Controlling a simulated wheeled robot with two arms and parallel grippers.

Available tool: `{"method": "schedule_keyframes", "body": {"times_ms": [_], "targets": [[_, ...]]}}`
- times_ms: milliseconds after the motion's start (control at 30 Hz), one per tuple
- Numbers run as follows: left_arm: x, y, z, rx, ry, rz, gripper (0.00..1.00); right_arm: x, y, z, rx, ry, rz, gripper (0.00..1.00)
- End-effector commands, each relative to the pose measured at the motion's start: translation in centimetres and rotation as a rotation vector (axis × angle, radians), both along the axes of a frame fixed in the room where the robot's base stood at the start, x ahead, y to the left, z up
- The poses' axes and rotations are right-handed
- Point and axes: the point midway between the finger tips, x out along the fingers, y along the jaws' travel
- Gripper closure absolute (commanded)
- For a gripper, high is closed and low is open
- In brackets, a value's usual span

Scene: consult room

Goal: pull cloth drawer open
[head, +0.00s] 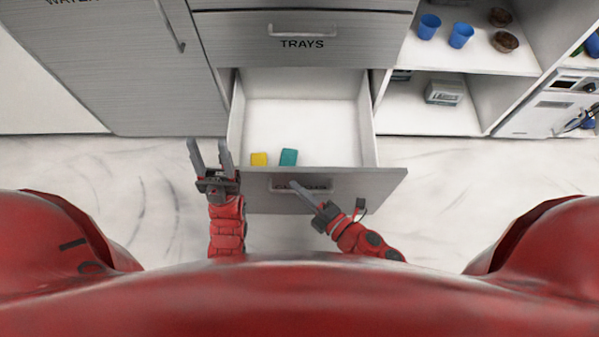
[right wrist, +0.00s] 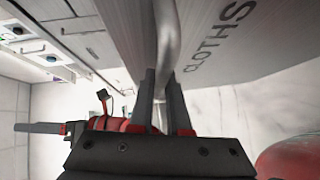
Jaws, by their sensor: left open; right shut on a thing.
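The cloth drawer (head: 240,189) stands pulled out below the drawer labelled TRAYS. A yellow cloth (head: 259,159) and a teal cloth (head: 289,157) lie inside near its front panel. My right gripper (head: 297,188) is shut on the drawer's bar handle. In the right wrist view the handle (right wrist: 168,45) passes between the fingers (right wrist: 160,95), beside the label CLOTHS. My left gripper (head: 209,150) is open and empty, just left of the drawer's front left corner.
The TRAYS drawer (head: 350,35) above is shut. A tall grey cabinet door (head: 130,80) is at the left. Open shelves at the right hold blue cups (head: 460,36), brown bowls (head: 505,41) and a grey box (head: 444,92). The pale floor (head: 440,190) beside the drawer is clear.

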Motion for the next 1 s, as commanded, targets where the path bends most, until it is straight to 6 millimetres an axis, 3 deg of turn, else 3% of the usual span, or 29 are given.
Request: {"method": "schedule_keyframes", "body": {"times_ms": [200, 633, 667, 800, 1000], "targets": [[0.0, 0.0, -0.6, 0.000, 0.000, 0.000, 0.50, -1.8, 0.0, -0.1, 0.000, 0.001, -0.001, 1.00], [0.0, 0.0, -0.6, 0.000, 0.000, 0.000, 0.50, -2.1, 0.0, 0.0, 0.000, 0.000, 0.000, 1.00], [0.0, 0.0, -0.6, 0.000, 0.000, 0.000, 0.50, -2.1, 0.0, 0.0, 0.000, 0.000, 0.000, 0.83], [0.0, 0.0, -0.6, 0.000, 0.000, 0.000, 0.50, -2.1, 0.0, 0.0, 0.000, 0.000, 0.000, 0.58], [0.0, 0.0, -0.6, 0.000, 0.000, 0.000, 0.50, -2.1, 0.0, 0.0, 0.000, 0.000, 0.000, 0.56]]}}
